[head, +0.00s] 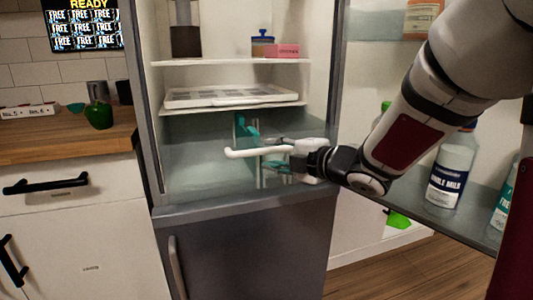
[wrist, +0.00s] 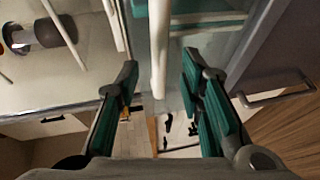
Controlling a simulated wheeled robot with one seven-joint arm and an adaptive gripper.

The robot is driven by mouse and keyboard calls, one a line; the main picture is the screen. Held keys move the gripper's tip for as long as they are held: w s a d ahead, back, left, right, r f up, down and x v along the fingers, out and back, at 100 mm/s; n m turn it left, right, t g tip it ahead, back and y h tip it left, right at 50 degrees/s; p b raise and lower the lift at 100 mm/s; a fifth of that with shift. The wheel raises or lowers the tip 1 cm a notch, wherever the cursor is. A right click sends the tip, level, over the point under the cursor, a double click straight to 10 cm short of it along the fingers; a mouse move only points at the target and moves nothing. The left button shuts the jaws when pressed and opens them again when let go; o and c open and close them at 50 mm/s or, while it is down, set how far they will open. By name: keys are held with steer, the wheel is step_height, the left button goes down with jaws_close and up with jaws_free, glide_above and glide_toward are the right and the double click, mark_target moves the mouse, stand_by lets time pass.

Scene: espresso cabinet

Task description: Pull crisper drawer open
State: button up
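The crisper drawer (head: 190,160) is a translucent, pale green-grey bin at the bottom of the open fridge. It appears shut, with its front near the fridge's front edge. Its white bar handle (head: 240,153) sticks out across the front. My gripper (head: 257,148) comes in from the right, its teal fingers above and below the handle. In the wrist view, the handle (wrist: 158,50) lies between the two spread fingers of my gripper (wrist: 160,78). Gaps show on both sides, so the fingers look open and apart from the bar. My gripper hides part of the drawer front.
A shelf with a white tray (head: 232,97) sits above the drawer. The grey lower fridge door (head: 245,250) is below. A wooden counter (head: 60,143) stands left.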

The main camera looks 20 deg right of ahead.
steer(key=v, duration=0.8)
steer(key=shift+s+d, duration=0.1)
steer(key=s+d+f+m+g+h, duration=0.1)
steer(key=s+d+m+g+h, duration=0.15)
steer(key=s+m+h, duration=0.35)
steer(key=s+d+f+m+g+h, duration=0.2)
steer(key=d+m+h, duration=0.2)
steer(key=m, duration=0.4)
steer(key=s+a+f+m+g+y, duration=0.1)
steer(key=s+a+f+m+g, duration=0.2)
steer(key=s, duration=0.6)
steer(key=s+a+f+m+g+y, duration=0.1)
steer(key=s+a+m+g+y, duration=0.1)
steer(key=s+a+g, duration=0.45)
steer(key=s+a+f+m+y, duration=0.1)
steer(key=s+a+f+m, duration=0.15)
steer(key=s, duration=0.75)
step_height(320, 180, up, 34)
steer(key=t+p, duration=0.3)
steer(key=p, duration=2.8)
steer(key=shift+d+r+t+p, duration=0.2)
steer(key=shift+t+p, duration=0.1)
steer(key=shift+p, duration=0.1)
